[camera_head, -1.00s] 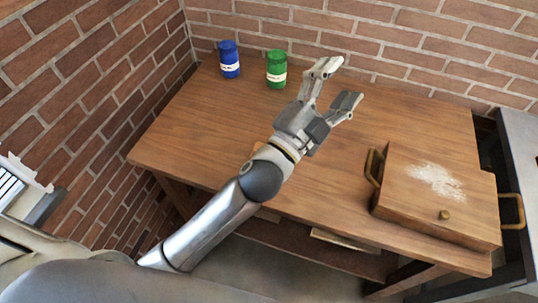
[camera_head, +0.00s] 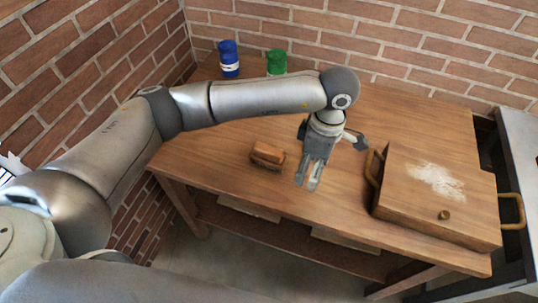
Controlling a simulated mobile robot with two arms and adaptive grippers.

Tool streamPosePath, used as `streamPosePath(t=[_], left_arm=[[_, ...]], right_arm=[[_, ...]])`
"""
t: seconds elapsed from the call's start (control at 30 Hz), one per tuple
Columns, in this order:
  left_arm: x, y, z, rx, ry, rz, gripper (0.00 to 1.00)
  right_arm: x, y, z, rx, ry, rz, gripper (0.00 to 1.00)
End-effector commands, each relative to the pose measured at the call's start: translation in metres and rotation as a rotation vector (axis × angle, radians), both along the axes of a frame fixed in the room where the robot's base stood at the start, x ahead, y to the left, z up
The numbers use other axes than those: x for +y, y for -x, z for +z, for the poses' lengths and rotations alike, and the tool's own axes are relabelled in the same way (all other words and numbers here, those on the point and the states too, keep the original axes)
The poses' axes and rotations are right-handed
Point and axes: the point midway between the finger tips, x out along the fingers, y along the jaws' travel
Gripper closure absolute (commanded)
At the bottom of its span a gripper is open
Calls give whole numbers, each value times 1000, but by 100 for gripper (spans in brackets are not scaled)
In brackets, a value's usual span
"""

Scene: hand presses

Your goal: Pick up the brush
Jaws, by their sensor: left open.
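The brush (camera_head: 267,156) is a small block with a wooden top, lying on the wooden table near its front edge. My left gripper (camera_head: 335,165) is to the right of the brush, pointing down toward the table with its fingers apart and nothing between them. A gap of bare table shows between the gripper and the brush. My right gripper is not in view.
A wooden box (camera_head: 436,200) with side handles, a knob and white powder on its lid stands at the right. A blue can (camera_head: 228,58) and a green can (camera_head: 276,62) stand at the back, the green one partly hidden by my arm. The front left tabletop is clear.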

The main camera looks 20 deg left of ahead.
Motion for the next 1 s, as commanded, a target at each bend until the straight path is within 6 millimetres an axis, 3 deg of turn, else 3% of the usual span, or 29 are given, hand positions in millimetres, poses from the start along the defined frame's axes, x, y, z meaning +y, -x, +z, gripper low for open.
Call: streamPosePath(t=[0.03,0.1,0.23,0.73,1.0], left_arm=[[23,-15,8,-41,-100,6,36],[49,-29,18,-78,-212,16,36],[76,-41,30,-112,-328,31,36],[103,-45,-18,-117,-353,36,36],[117,-53,-47,-113,-352,37,36]], right_arm=[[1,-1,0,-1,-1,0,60],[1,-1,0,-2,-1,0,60],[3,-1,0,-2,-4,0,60],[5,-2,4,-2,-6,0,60],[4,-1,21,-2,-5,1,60]])
